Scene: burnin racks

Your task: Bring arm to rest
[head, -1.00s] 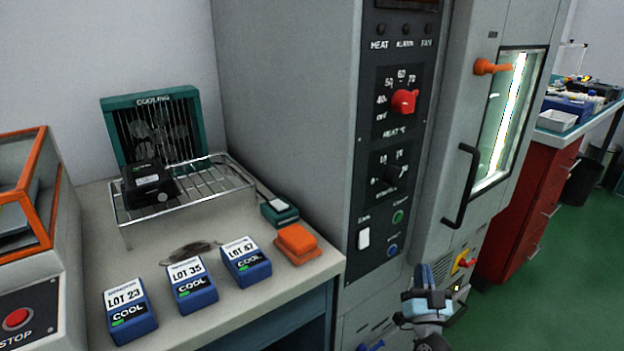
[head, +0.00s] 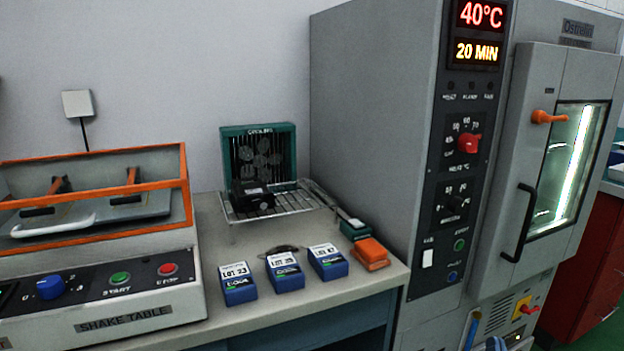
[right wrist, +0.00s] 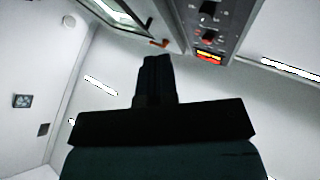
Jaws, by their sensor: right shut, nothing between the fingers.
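My left gripper is not in view.
The bench (head: 345,300) holds several blue LOT boxes (head: 285,272), an orange block (head: 371,254), a wire rack (head: 290,203) and a teal cooling fan (head: 259,155). A shake table (head: 130,310) stands left. The oven door handle (head: 519,225) sticks out at right.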

